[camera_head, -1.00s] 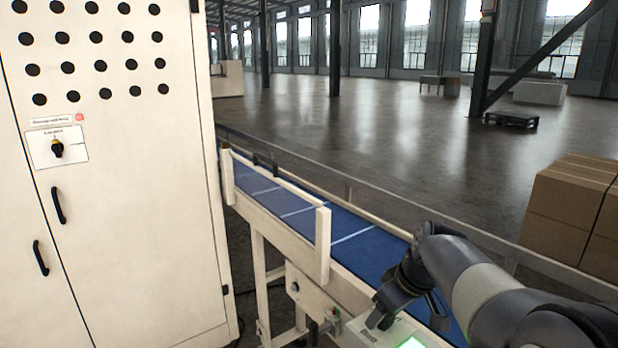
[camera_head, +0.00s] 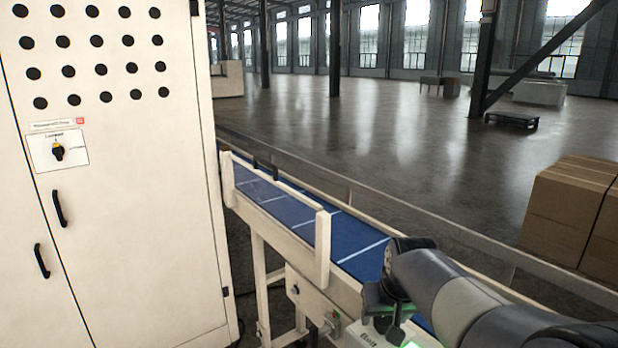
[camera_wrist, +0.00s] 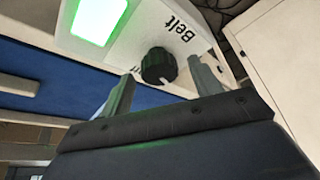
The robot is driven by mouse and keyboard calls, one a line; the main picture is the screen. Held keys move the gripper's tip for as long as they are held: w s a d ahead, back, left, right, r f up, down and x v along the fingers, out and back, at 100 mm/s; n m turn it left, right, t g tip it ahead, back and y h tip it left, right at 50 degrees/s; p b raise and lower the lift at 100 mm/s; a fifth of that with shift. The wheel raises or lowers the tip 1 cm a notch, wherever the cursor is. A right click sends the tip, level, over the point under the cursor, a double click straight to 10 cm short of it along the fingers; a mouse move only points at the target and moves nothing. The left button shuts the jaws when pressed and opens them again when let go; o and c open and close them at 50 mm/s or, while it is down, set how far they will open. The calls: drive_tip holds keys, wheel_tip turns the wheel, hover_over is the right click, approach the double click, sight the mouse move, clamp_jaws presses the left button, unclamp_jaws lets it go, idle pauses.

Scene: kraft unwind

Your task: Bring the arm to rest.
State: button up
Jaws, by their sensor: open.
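My gripper (camera_head: 384,325) hangs over the white belt control box (camera_head: 362,337) at the near end of the conveyor. In the wrist view its two grey fingers (camera_wrist: 162,84) are spread apart with nothing held between them. A black round knob (camera_wrist: 158,66) shows between and beyond the fingertips, beside the printed word "Belt". Whether a finger touches the knob I cannot tell. A lit green panel (camera_wrist: 98,18) is on the same box. My arm reaches in from the lower right in the head view.
The blue conveyor belt (camera_head: 352,240) with white cross lines runs beside the box, between pale rails (camera_head: 322,248). Stacked cardboard boxes (camera_head: 565,210) stand at right. Open floor lies beyond.

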drive_tip(key=shift+a+m+h, duration=0.1)
drive_tip(key=shift+m+h, duration=0.3)
drive_tip(key=shift+m, duration=0.7)
drive_tip(key=v, duration=0.9)
drive_tip(key=shift+r, duration=0.25)
drive_tip(key=shift+s, duration=0.1)
